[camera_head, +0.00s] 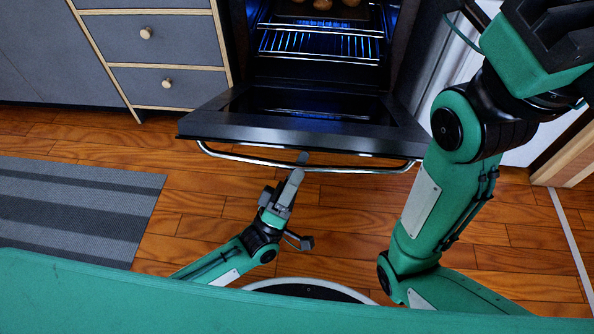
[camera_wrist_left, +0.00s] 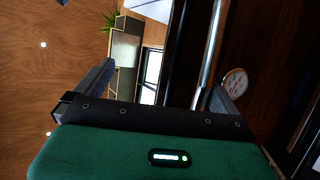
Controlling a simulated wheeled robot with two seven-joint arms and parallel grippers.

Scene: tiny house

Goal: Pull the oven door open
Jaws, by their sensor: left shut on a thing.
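The oven door (camera_head: 300,137) is folded down and open, lying close to level in the head view. Its metal bar handle (camera_head: 235,156) runs along the front edge. My left gripper (camera_head: 299,163) reaches up from below to the middle of the handle and is shut on it. In the left wrist view the shiny handle bar (camera_wrist_left: 211,55) runs beside the right finger of the gripper. The exact contact is hard to see. The oven cavity shows a wire rack (camera_head: 320,46). My right arm is raised at the right; its gripper is not in view.
A grey drawer cabinet (camera_head: 165,60) with round knobs stands left of the oven. A striped grey rug (camera_head: 75,205) lies on the wooden floor (camera_head: 340,215). Brown round food (camera_head: 322,4) sits on a tray high in the oven. Floor in front of the door is clear.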

